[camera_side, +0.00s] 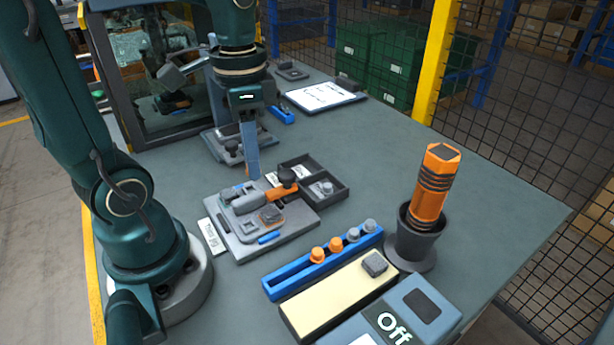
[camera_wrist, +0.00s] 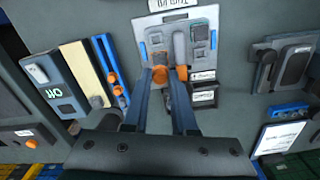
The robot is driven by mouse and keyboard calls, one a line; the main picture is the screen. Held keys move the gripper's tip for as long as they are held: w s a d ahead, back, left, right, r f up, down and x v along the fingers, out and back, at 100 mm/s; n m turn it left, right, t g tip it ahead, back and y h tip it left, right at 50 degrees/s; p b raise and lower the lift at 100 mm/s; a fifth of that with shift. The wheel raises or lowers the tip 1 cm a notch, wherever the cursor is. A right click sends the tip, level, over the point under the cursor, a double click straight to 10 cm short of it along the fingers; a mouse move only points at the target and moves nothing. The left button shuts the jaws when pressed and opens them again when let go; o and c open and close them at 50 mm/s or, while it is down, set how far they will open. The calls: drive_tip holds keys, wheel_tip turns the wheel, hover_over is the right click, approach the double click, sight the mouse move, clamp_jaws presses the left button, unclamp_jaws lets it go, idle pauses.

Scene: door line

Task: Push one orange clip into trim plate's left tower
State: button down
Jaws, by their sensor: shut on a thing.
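The grey trim plate (camera_side: 243,228) lies flat in a fixture on the table in the side view; it also shows at the top of the wrist view (camera_wrist: 180,50). Raised parts and a grey bar stand on it, but I cannot tell clearly which is the left tower. My gripper (camera_side: 252,177) points down over the plate's far side. In the wrist view its blue fingers (camera_wrist: 160,78) are shut on an orange clip (camera_wrist: 160,74). The side view does not show this clip clearly. Two more orange clips (camera_side: 317,254) (camera_side: 336,243) sit in the blue rack.
The blue rack (camera_side: 290,276) also holds grey clips (camera_side: 370,226). An orange-handled clamp (camera_side: 282,191) lies across the plate, close to my fingers. A dark tray (camera_side: 335,196) stands behind. An orange tool in a black cup (camera_side: 430,190) stands right.

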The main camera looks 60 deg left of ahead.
drive_tip(key=shift+w+m, duration=0.2)
drive_tip(key=shift+m, duration=0.1)
drive_tip(key=w+a+f, duration=0.2)
drive_tip(key=a, duration=0.6)
drive_tip(key=shift+s+f, duration=0.15)
drive_tip(key=shift+f, duration=1.25)
drive_tip(key=shift+s+f, duration=0.1)
drive_tip(key=shift+f, duration=1.3)
drive_tip(key=shift+f, duration=1.25)
drive_tip(key=c, duration=0.7)
unclamp_jaws()
